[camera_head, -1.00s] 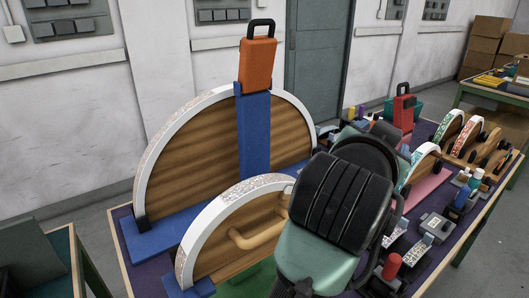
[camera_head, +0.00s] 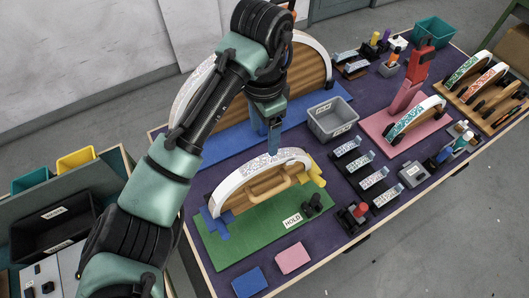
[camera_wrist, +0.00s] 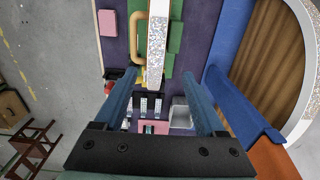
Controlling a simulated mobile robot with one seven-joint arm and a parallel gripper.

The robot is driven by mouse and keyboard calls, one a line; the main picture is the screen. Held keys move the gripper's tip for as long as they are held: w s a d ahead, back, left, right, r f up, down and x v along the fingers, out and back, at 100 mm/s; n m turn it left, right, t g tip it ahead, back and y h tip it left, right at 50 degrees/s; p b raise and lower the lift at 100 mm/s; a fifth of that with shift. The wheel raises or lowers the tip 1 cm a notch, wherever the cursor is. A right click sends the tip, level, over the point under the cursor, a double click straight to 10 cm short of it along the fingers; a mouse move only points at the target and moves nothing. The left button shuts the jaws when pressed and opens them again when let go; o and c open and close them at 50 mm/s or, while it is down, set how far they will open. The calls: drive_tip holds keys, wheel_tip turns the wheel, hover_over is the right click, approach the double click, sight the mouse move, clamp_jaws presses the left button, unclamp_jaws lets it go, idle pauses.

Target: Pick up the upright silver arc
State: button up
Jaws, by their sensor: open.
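A silver glitter arc (camera_head: 237,182) stands upright along the curved top of a wooden form (camera_head: 236,203) with a tan handle, on a green mat (camera_head: 243,240). My gripper (camera_head: 273,146) is open with blue fingers, pointing down just over the arc's top. I cannot tell whether the fingertips reach below the band's top. Nothing is held. A larger silver arc (camera_head: 189,95) stands behind on a wooden form, partly hidden by my arm.
A grey bin (camera_head: 333,120) stands right of the form. A pink-based arc form (camera_head: 416,120) and a red-handled post (camera_head: 413,68) stand further right. Yellow and blue blocks flank the near form.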

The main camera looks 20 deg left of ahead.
sight(262, 158)
drive_tip(key=f+b, duration=0.1)
drive_tip(key=f, duration=0.1)
drive_tip(key=f+b, duration=0.1)
drive_tip(key=f, duration=0.2)
drive_tip(key=f+b, duration=0.1)
drive_tip(key=f, duration=0.1)
drive_tip(key=shift+s+a+f+b, duration=0.1)
drive_tip(key=shift+s+f+b, duration=0.15)
drive_tip(key=shift+f+b, duration=0.1)
drive_tip(key=shift+s+f+p, duration=0.2)
drive_tip(key=shift+f+p, duration=0.3)
drive_tip(key=shift+f, duration=0.8)
drive_tip(key=shift+s+f+p, duration=0.15)
drive_tip(key=shift+f+p, duration=0.35)
drive_tip(key=shift+f, duration=0.75)
clamp_jaws()
